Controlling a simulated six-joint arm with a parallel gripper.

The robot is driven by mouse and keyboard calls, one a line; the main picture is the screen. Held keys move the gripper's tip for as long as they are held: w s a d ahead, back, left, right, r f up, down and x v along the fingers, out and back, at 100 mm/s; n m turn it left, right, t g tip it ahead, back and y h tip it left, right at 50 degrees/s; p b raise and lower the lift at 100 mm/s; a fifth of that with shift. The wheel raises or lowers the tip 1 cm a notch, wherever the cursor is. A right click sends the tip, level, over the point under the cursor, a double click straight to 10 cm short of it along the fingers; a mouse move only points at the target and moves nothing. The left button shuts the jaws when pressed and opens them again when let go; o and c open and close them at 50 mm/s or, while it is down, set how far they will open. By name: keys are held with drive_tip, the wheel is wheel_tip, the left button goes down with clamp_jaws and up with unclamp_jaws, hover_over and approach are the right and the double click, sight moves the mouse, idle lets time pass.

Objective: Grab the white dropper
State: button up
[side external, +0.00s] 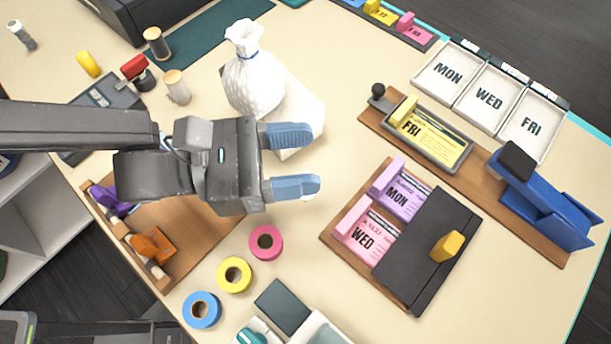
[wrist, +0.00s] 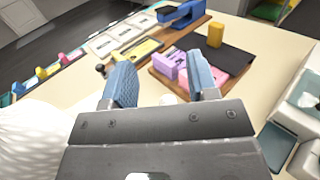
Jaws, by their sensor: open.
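My gripper (side external: 312,158) is open, its two blue fingers spread apart above the table and pointing right, with nothing visible held between them. In the wrist view my gripper (wrist: 161,72) also shows both fingers apart. I cannot pick out the white dropper with certainty. A small grey-white bottle (side external: 22,36) lies at the far upper left in the side view, well away from my gripper.
A tied white bag (side external: 250,85) stands just above my gripper. A MON/WED card board (side external: 404,285) lies to the right, with a FRI card (side external: 432,140) on a wooden rail behind it. Tape rolls (side external: 235,275) lie below. Bare table separates my fingers from the boards.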

wheel_tip(320, 180, down, 5)
drive_tip(key=shift+f, duration=0.15)
drive_tip(key=shift+d, duration=1.15)
drive_tip(key=shift+w+d, duration=0.1)
drive_tip(key=shift+d, duration=0.25)
drive_tip(key=c, duration=1)
